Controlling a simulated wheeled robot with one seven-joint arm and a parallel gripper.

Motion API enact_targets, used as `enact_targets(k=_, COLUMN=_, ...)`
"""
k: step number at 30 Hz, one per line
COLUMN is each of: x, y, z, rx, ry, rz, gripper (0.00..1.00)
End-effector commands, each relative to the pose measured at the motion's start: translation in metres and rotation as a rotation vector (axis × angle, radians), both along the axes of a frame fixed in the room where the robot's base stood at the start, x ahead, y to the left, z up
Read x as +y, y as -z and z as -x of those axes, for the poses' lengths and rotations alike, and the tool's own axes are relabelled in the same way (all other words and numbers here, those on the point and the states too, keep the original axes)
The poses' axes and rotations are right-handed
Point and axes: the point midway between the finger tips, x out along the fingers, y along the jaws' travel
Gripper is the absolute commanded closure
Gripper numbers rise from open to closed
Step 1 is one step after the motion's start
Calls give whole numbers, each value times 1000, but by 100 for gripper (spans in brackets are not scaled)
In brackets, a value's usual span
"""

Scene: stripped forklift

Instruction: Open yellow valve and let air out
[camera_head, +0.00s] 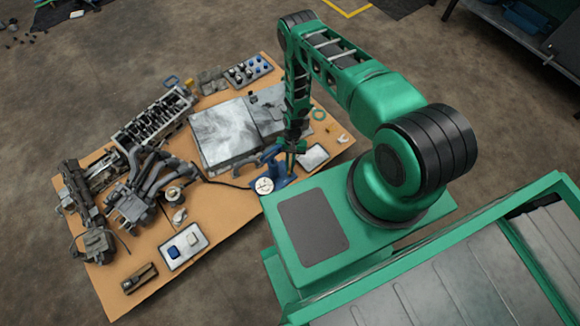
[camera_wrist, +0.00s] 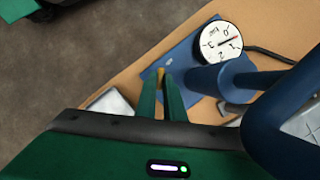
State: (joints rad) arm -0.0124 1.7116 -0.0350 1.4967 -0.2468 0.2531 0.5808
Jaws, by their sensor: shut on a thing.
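In the wrist view, the yellow valve (camera_wrist: 160,74) shows as a small yellow piece at the tips of my gripper (camera_wrist: 165,85). The green fingers are close together with the valve between them. In the head view, my gripper (camera_head: 291,160) points down at the table's right edge, just right of the gauge (camera_head: 264,186). The blue base (camera_head: 283,181) is partly hidden by the gripper, and the valve is hard to make out there.
The wooden table (camera_head: 215,205) holds engine parts (camera_head: 150,190), a grey metal block (camera_head: 225,132), and a tray with a blue and a white block (camera_head: 183,246). A white plate (camera_head: 313,157) lies right of my gripper. A thick blue handle (camera_wrist: 285,125) stands close on the right in the wrist view.

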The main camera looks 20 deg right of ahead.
Motion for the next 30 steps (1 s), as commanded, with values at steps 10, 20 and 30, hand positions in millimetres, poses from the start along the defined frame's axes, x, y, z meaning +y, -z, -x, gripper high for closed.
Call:
enact_targets(k=10, x=1, y=0, z=-3, rx=-5, ry=-30, rz=0, gripper=100)
enact_targets(k=20, x=1, y=0, z=-3, rx=-5, ry=-29, rz=-1, gripper=73)
enact_targets(k=30, x=0, y=-3, z=-3, rx=-2, ry=-29, rz=0, gripper=73)
